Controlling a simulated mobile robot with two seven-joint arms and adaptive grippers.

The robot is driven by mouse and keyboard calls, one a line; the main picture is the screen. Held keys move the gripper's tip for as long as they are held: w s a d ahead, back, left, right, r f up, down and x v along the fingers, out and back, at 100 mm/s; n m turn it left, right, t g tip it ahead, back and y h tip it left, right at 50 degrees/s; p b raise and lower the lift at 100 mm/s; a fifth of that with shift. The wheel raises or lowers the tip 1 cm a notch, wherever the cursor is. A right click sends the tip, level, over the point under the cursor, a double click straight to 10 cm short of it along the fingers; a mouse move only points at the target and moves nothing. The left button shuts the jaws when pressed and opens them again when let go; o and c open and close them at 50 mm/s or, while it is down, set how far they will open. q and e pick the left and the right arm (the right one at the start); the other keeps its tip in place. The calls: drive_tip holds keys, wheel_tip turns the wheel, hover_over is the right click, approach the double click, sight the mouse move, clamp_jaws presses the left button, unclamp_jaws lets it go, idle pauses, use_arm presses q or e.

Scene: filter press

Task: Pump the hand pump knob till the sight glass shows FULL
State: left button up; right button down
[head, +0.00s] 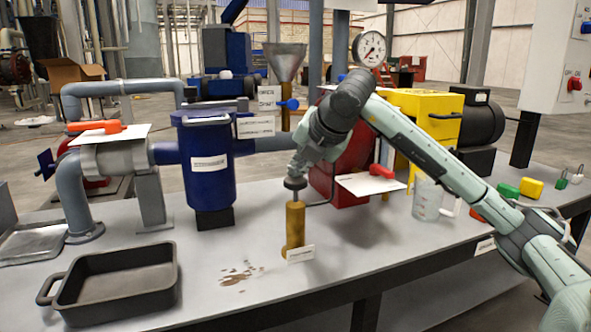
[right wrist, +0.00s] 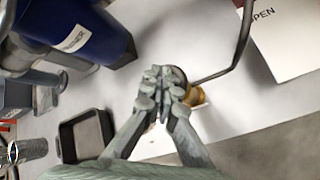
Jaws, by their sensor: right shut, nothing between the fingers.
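The hand pump is an upright brass cylinder (head: 295,226) on the bench, with a dark round knob (head: 295,183) on top. My right gripper (head: 297,171) points down right above the knob, close to or touching it; I cannot tell which. In the right wrist view its fingers (right wrist: 160,78) are shut together with nothing between them, and they partly hide the knob and the brass pump body (right wrist: 195,97). I cannot pick out the sight glass or its reading. My left gripper is not in view.
A black tray (head: 118,312) stands at the front left, near a brown stain (head: 238,274). A blue filter housing (head: 206,170) stands left of the pump. A red box (head: 340,160) and a clear jug (head: 427,200) are to the right. A pressure gauge (head: 369,48) is behind my arm.

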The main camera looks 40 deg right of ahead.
sight(298, 180)
drive_tip(key=shift+r+p, duration=0.7)
drive_tip(key=shift+r, duration=0.4)
drive_tip(key=shift+r+p, duration=1.95)
drive_tip(key=shift+r, duration=0.6)
